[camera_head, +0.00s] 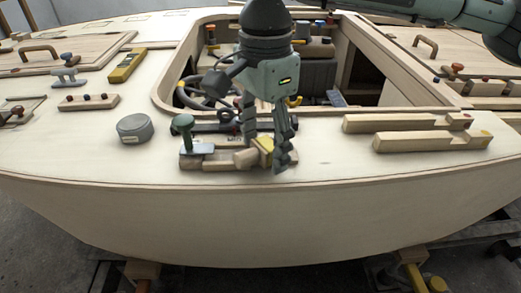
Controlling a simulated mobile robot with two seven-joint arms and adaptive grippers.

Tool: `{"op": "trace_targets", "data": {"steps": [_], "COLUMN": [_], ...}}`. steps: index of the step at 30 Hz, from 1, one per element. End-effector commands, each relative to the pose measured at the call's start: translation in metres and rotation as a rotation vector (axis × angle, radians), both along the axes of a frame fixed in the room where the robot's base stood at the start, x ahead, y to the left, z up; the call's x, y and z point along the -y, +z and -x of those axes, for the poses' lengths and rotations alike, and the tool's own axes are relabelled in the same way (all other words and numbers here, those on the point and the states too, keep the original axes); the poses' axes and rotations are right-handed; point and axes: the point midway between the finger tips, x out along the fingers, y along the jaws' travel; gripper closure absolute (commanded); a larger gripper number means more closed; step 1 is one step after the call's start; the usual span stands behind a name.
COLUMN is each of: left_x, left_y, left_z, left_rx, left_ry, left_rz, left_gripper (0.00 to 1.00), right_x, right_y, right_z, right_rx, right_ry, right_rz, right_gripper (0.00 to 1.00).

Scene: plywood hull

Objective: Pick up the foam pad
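My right gripper (268,150) points down at the front deck, its fingers straddling or beside a small yellow block (265,144), which may be the foam pad. The block sits at the right end of a low wooden holder (215,161). One finger is nearer the camera and partly hides the block; the other is farther back and left. I cannot tell whether the fingers touch the block. No other thing is clearly a foam pad. My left gripper is not in view.
A green-knobbed tool (183,130) stands on the holder's left end. A round grey tin (133,127) is further left. Notched wooden bars (430,142) lie to the right. Behind is the open cockpit (345,55). The deck's front edge curves close below.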

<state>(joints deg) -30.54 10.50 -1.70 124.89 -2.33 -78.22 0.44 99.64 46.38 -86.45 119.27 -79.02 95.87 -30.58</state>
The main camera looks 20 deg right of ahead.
Motion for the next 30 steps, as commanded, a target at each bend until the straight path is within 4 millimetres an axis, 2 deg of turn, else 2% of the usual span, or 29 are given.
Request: {"op": "trace_targets", "data": {"steps": [2,14,23,26,30], "left_x": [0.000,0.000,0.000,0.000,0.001], "left_y": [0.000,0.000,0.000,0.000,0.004], "left_z": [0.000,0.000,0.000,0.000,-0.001], "left_rx": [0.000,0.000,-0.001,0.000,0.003], "left_ry": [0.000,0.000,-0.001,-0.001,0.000], "left_rz": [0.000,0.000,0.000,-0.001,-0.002], "left_gripper": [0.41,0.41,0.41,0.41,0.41], "right_x": [0.000,0.000,-0.001,-0.001,-0.001], "right_y": [0.000,0.000,0.004,0.013,0.035], "right_z": [0.000,0.000,0.000,0.000,-0.001], "right_rx": [0.000,-0.001,0.000,0.002,0.003], "right_ry": [0.000,0.000,0.000,0.001,0.001], "right_rz": [0.000,0.000,-0.001,-0.001,-0.002], "right_gripper": [0.46,0.95,0.95,0.95,0.95]}}
